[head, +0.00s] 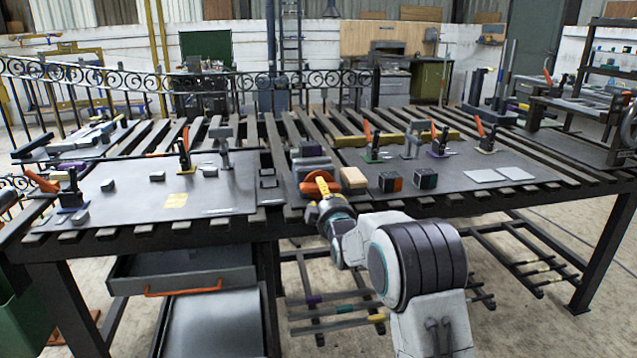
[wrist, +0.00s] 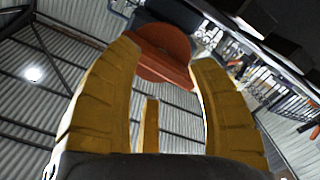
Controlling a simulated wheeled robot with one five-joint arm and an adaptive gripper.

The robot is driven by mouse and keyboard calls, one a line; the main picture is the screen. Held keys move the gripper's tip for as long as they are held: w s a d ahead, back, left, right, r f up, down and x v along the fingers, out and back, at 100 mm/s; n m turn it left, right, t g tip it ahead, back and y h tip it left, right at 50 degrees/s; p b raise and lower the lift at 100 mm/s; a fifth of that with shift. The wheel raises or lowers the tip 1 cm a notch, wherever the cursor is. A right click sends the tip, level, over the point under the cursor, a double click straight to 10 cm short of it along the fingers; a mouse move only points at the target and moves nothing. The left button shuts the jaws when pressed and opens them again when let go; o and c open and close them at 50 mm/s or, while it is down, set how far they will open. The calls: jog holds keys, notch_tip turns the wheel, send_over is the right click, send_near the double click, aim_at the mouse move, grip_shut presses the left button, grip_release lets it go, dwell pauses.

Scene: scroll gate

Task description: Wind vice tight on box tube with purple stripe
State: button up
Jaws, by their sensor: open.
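A dark grey vice (head: 312,166) stands at the table's front edge, with an orange round handwheel (head: 319,184) facing me. A faint purple tint shows at the top of the vice, but I cannot tell a box tube in its jaws. My gripper (head: 325,203) has yellow fingers and is at the handwheel, just in front of it. In the wrist view the fingers (wrist: 166,58) are open, with the handwheel (wrist: 162,42) showing between and beyond their tips. I cannot tell whether they touch it. A bar with a purple band (head: 314,299) lies on the rack below the table.
A tan block (head: 353,178) and dark cubes with coloured faces (head: 391,182) stand right of the vice. Several orange-handled clamps (head: 184,152) stand on the table. A drawer (head: 182,270) is open below on the left. The left dark plate (head: 140,195) has bare room.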

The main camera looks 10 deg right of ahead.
jog(key=w+n+p, duration=0.1)
jog(key=w+n, duration=0.6)
jog(key=n, duration=0.1)
jog(key=shift+r, duration=0.35)
dwell(0.5)
jog(key=shift+o, duration=0.3)
jog(key=shift+w, duration=0.15)
jog(key=c, duration=1.1)
grip_shut()
jog(key=shift+f, duration=0.15)
